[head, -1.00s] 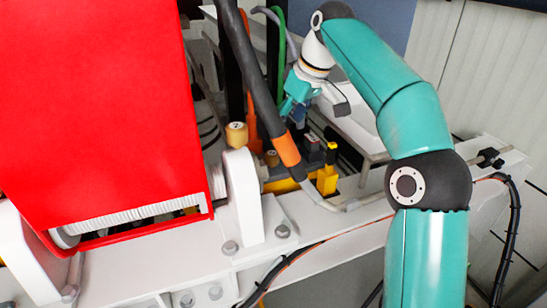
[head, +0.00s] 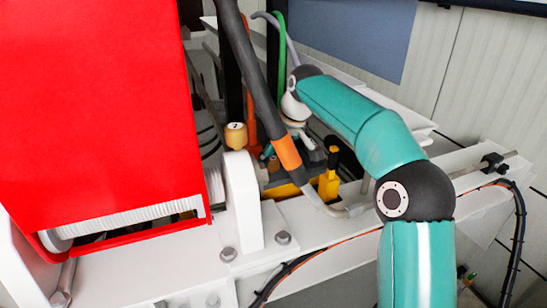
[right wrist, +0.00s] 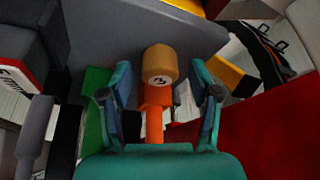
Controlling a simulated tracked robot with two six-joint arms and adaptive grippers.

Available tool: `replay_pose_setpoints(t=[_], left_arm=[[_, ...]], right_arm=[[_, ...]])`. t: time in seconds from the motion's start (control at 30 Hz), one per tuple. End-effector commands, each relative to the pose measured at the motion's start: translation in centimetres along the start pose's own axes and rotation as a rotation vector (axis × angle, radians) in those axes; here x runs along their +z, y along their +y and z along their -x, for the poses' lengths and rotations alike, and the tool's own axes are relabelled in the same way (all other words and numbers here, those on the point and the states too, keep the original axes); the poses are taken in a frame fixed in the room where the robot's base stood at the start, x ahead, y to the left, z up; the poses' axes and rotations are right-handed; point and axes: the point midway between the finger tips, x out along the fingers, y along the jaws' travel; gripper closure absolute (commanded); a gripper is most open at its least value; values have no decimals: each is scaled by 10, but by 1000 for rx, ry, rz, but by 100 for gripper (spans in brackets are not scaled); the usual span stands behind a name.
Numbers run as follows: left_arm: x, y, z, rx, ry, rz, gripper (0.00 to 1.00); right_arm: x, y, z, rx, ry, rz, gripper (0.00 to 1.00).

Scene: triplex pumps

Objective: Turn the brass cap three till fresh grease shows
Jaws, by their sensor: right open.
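Brass cap three (right wrist: 160,65) is a tan, round cap marked "3" in the right wrist view, above an orange part (right wrist: 154,117). My right gripper (right wrist: 161,70) is open, with one finger on each side of the cap and a visible gap on both sides. I cannot tell how deep the fingers reach past it. In the head view the right gripper (head: 268,153) is small and partly hidden behind the dark bar, down among the pump parts. I make out no grease on the cap. My left gripper is not in view.
Another tan cap (head: 236,135) stands left of the right gripper. A dark bar with an orange band (head: 286,151) slants in front of it. A yellow part with a black top (head: 329,178) stands to the right. A large red housing (head: 95,110) fills the left.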

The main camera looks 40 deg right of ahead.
Motion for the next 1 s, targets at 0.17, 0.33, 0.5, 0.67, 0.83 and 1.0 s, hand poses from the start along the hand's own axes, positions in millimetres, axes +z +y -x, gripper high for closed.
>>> replay_pose_setpoints(t=[0.17,0.33,0.5,0.67,0.83,1.0], left_arm=[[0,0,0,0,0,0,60],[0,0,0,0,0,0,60],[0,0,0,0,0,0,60],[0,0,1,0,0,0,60],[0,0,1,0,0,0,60],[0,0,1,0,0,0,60]], right_arm=[[0,0,0,0,0,0,62],[0,0,0,0,0,0,91],[0,-1,1,9,0,-19,97],[0,-2,0,42,0,-101,97],[-1,-1,0,55,2,-130,97],[-1,-1,0,54,3,-129,97]])
